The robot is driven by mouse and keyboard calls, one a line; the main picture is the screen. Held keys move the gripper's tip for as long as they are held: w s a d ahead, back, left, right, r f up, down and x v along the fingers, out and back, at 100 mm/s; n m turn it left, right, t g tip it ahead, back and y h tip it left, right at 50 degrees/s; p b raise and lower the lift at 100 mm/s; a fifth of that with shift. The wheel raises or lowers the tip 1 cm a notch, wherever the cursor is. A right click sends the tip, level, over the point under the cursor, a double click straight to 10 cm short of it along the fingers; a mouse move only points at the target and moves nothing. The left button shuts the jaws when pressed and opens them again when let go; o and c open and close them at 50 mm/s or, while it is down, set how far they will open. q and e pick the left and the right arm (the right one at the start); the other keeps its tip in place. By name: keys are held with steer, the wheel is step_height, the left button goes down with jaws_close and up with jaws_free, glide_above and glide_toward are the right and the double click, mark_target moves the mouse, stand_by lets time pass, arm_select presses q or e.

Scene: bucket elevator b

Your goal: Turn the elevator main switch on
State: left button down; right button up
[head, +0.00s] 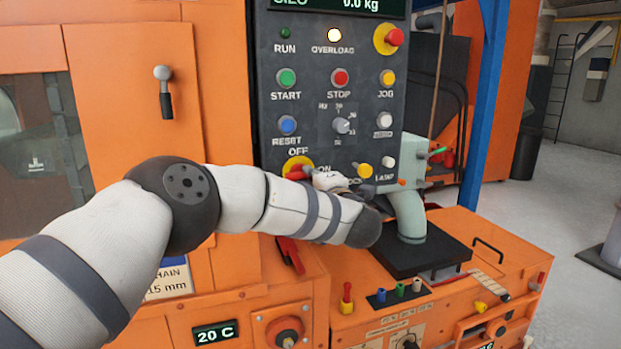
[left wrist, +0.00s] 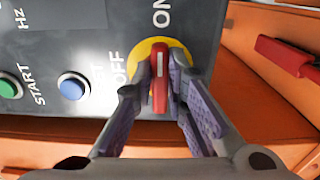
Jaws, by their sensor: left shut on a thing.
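The main switch is a red handle (left wrist: 160,76) with a white mark on a round yellow plate (left wrist: 137,76), low on the dark control panel. In the left wrist view the marked end of the handle points toward the ON label, and OFF is off to its side. In the head view the switch (head: 296,173) is partly covered by my left gripper (head: 313,177). My left gripper (left wrist: 163,82) has one finger on each side of the red handle and is shut on it. My right gripper is in neither view.
Round buttons and a selector knob (head: 341,125) stand on the panel above the switch. The OVERLOAD lamp (head: 334,35) glows and the RUN lamp (head: 285,47) is dark. A pale green machine (head: 410,195) and an orange bench (head: 470,235) are close to my left arm.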

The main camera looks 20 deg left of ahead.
arm_select(q)
steer(key=shift+f+m, duration=0.15)
steer(key=shift+m, duration=0.15)
steer(key=c, duration=1.6)
jaws_free()
steer(key=v, duration=1.2)
